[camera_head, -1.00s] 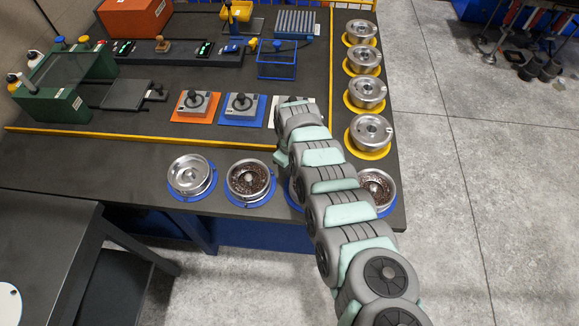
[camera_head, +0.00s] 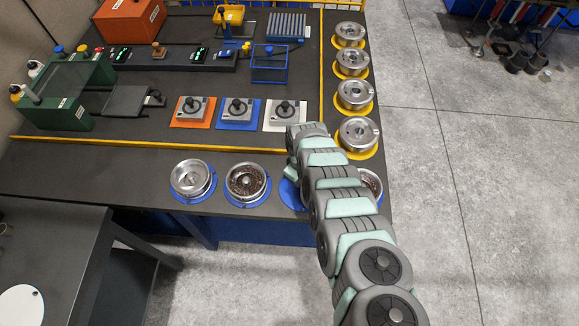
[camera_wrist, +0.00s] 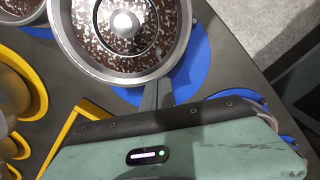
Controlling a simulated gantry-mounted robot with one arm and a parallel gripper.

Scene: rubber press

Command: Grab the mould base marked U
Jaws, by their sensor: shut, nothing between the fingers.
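Round metal mould bases sit on blue discs along the table's front edge: an empty-looking one (camera_head: 190,178) at left, one with dark speckled filling (camera_head: 247,181) beside it, and one (camera_head: 371,184) partly hidden by my arm. I cannot read a U on any of them. In the wrist view a speckled-filled mould base (camera_wrist: 128,72) on a blue disc (camera_wrist: 200,70) lies just beyond my fingers. My gripper (camera_wrist: 158,92) is shut and empty, its fingertips close to that base's near rim; whether they touch is unclear. In the head view my arm hides the gripper.
Several metal moulds on yellow discs (camera_head: 358,137) line the right edge. A low yellow rail (camera_head: 150,145) crosses behind the front row. Levered units on orange, blue and white plates (camera_head: 287,115) stand behind it. A green frame (camera_head: 62,92) is at left.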

